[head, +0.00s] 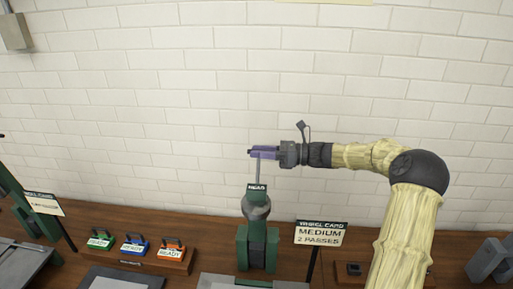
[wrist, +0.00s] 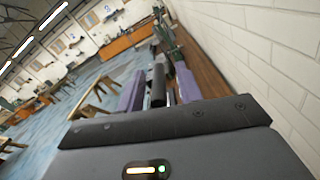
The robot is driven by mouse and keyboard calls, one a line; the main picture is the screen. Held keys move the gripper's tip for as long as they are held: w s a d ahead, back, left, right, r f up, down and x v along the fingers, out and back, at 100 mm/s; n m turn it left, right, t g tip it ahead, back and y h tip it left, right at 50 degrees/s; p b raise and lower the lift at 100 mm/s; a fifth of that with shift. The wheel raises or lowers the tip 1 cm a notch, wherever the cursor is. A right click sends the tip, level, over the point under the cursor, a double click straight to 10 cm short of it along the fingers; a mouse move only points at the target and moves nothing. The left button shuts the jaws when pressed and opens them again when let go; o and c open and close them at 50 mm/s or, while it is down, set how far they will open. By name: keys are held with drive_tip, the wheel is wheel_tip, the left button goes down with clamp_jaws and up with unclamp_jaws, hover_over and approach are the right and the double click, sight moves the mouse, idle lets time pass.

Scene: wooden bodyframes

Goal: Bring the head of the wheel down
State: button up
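The wheel machine is green, with a rounded grey head (head: 257,206) under a black "HEAD" label, above its green stand (head: 258,247). A thin grey lever (head: 258,172) stands upright from the head. My gripper (head: 262,152) reaches in from the right, with its purple fingers at the lever's top. In the wrist view, my gripper (wrist: 158,88) has its two purple fingers spread on either side of a dark cylindrical grip (wrist: 158,84). Gaps show between the grip and the fingers, so it looks open around the grip rather than shut on it.
A wheel card (head: 320,234) reading "MEDIUM 2 PASSES" stands right of the machine. A wooden rack (head: 128,257) with green, blue and orange "READY" items lies left. Another green machine (head: 38,218) is at far left. The white brick wall (head: 150,110) is behind.

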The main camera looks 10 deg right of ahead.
drive_tip(key=shift+w+a, duration=0.15)
drive_tip(key=shift+a, duration=0.5)
drive_tip(key=shift+d, duration=0.1)
drive_tip(key=c, duration=0.6)
clamp_jaws()
